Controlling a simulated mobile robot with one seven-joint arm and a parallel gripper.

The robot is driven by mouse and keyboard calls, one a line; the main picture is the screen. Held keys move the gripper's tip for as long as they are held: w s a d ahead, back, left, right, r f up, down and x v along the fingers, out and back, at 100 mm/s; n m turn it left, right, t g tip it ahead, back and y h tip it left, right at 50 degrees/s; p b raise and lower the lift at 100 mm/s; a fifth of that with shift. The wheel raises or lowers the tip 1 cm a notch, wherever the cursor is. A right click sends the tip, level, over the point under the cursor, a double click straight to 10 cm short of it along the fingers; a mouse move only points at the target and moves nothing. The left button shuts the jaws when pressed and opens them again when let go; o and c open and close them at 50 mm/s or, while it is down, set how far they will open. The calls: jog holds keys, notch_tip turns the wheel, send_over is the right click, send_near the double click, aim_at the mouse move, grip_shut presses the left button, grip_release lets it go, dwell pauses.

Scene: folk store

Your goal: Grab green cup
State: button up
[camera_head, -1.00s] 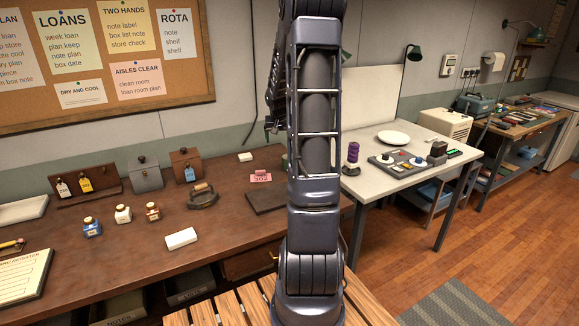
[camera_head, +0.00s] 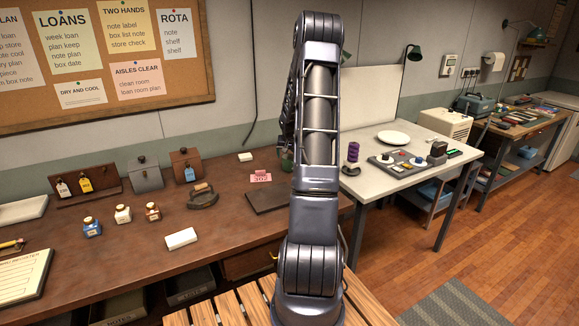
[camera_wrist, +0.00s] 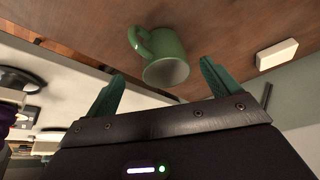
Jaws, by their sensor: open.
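The green cup (camera_wrist: 168,60) shows in the wrist view on the brown wooden counter, its handle to the left and its open rim toward me. My gripper (camera_wrist: 162,72) is open, with one green finger at each side of the cup in the picture. The fingers look short of the cup's body, and I cannot see either touching it.
A small white block (camera_wrist: 276,54) lies right of the cup in the wrist view. In the head view a pink tag (camera_head: 260,177), a dark flat board (camera_head: 268,199) and a black iron (camera_head: 203,198) lie nearby. A purple spool (camera_head: 352,153) stands on the white table (camera_head: 420,142).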

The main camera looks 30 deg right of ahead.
jog(key=shift+w+x, duration=0.25)
jog(key=shift+x, duration=1.2)
jog(key=shift+w+x, duration=0.25)
jog(key=shift+x, duration=1.25)
jog(key=shift+r, duration=0.2)
jog(key=shift+c, duration=0.2)
jog(key=c, duration=1.1)
